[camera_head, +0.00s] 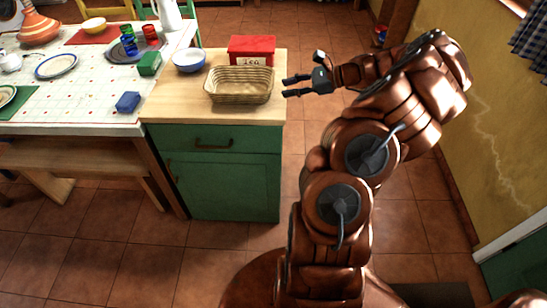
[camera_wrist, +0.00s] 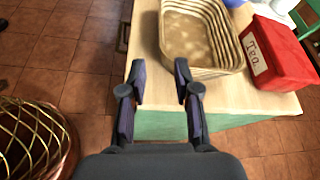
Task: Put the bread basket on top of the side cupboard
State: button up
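The bread basket (camera_head: 239,86) is a woven, light tan oval basket standing upright near the right front of the wooden top of a green side cupboard (camera_head: 165,105). In the wrist view the basket (camera_wrist: 203,72) looks empty and lies just beyond my fingertips. My gripper (camera_head: 285,86) is to the right of the basket, at the cupboard's right edge, with its two fingers spread apart. In the wrist view my gripper (camera_wrist: 158,72) is open with nothing between the fingers. A small gap shows between the fingers and the basket.
A red tea box (camera_head: 252,50) stands right behind the basket, and a blue-rimmed bowl (camera_head: 189,60) is to its left. A dining table (camera_head: 90,75) with plates, cups and blocks adjoins the cupboard's left. The cupboard top's front left is bare. A yellow wall (camera_head: 480,130) is at right.

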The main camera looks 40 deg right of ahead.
jog(key=s+a+r+n+g, duration=0.1)
jog(key=a+r+n+g, duration=0.15)
jog(key=a, duration=0.55)
jog(key=a+r+n+g+y, duration=0.1)
jog(key=a+r+n+g, duration=0.1)
jog(key=a+n, duration=0.35)
jog(key=s+a+r+n+g, duration=0.1)
jog(key=a+r+n+g, duration=0.1)
jog(key=a, duration=0.7)
jog(key=s+a+n+g+h, duration=0.35)
jog(key=s+a+n, duration=0.25)
jog(key=s+a, duration=0.35)
jog(key=s+f+n+g+h, duration=0.2)
jog(key=s+n+h, duration=0.4)
jog(key=s, duration=1.2)
jog(key=shift+d+f+n+h, duration=0.35)
jog(key=shift+f+n, duration=0.2)
jog(key=shift+n, duration=0.45)
